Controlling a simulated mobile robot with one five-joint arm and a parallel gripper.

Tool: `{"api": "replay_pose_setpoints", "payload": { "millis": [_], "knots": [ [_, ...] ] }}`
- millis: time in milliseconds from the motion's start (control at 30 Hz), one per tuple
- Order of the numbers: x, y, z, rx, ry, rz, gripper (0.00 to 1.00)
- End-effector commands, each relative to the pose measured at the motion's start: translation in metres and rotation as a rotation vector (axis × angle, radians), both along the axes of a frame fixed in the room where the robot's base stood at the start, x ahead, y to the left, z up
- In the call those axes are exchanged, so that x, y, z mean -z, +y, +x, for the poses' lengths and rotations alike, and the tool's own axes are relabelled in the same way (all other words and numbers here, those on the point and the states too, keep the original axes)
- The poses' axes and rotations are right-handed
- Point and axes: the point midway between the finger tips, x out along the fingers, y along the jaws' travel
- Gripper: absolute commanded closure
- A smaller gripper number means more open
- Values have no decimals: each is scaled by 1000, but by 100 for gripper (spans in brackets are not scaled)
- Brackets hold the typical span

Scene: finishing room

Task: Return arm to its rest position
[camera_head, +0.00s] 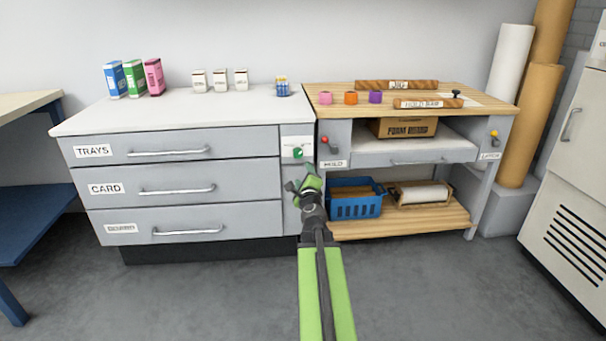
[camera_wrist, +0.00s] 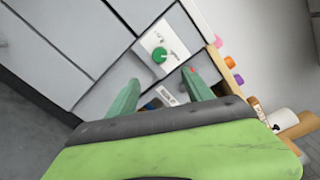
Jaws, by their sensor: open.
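My green arm reaches forward from the bottom middle of the head view. My gripper (camera_head: 303,178) is at its far end, in front of the narrow grey panel between the drawer cabinet (camera_head: 210,137) and the wooden bench. In the wrist view my gripper (camera_wrist: 162,92) shows two green fingers spread apart with nothing between them. A white plate with a green knob (camera_wrist: 160,55) lies beyond the fingertips. The same green knob (camera_head: 298,153) shows just above my gripper in the head view. A gap between gripper and knob is hard to judge.
The wooden bench (camera_head: 460,95) holds several coloured rolls and a red-knobbed lever (camera_head: 324,140) at its left. A blue basket (camera_head: 345,207) sits on its lower shelf. A blue-framed table (camera_head: 30,225) stands left, a white cabinet (camera_head: 565,170) right. The grey floor (camera_head: 200,290) is clear.

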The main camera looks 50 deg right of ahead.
Motion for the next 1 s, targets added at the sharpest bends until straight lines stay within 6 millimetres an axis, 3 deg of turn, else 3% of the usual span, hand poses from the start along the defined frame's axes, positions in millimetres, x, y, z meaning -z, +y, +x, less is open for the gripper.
{"api": "replay_pose_setpoints", "payload": {
  "millis": [367,467,567,667,800,900,1000],
  "knots": [
    [0,0,0,0,0,0,41],
    [-3,13,13,-24,0,0,41],
    [-9,58,51,-98,0,0,41],
    [-18,131,99,-208,7,-9,41],
    [-18,244,150,-407,90,-86,41],
    [-8,329,173,-582,193,-182,41],
    [10,415,182,-777,327,-314,41]
  ]
}}
